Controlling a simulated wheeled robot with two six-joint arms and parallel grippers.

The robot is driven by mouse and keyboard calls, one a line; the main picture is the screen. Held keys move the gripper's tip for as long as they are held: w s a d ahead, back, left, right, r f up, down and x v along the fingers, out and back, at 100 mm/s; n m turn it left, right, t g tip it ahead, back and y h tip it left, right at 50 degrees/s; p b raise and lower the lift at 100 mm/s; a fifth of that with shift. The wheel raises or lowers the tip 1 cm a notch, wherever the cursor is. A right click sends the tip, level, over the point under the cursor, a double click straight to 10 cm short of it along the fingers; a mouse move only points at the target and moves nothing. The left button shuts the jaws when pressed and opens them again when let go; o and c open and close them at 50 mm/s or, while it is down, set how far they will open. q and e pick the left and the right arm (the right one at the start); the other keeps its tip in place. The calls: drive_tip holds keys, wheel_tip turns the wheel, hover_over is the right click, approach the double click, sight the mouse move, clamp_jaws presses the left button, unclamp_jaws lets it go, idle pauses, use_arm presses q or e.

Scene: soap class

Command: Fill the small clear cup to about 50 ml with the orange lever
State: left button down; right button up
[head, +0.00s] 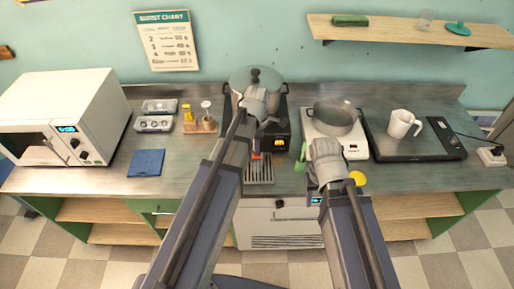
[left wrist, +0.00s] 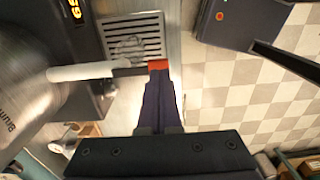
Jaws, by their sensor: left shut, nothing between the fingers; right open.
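The dispenser (head: 281,135) is a black machine with a steel tank, a yellow display and a slotted drip tray (head: 259,178). A pale rod ending in the orange lever (left wrist: 158,65) crosses the left wrist view. What looks like the small clear cup (left wrist: 128,47) stands on the tray's slots beside it; its fill level cannot be read. My left gripper (left wrist: 161,82) is shut and empty, its fingertips right at the orange tip. In the head view my arm hides most of this. My right gripper (head: 322,176) is open at the counter's front, its fingers mostly hidden by the wrist.
A steel pot (head: 335,117) sits on a white hotplate behind my right wrist. A white mug (head: 402,123) stands on a black plate at right. At left are a microwave (head: 70,115), a blue cloth (head: 147,162) and small bottles (head: 198,119).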

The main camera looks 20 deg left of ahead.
use_arm(q)
drive_tip(key=shift+f, duration=0.65)
use_arm(e)
drive_tip(key=shift+f, duration=0.6)
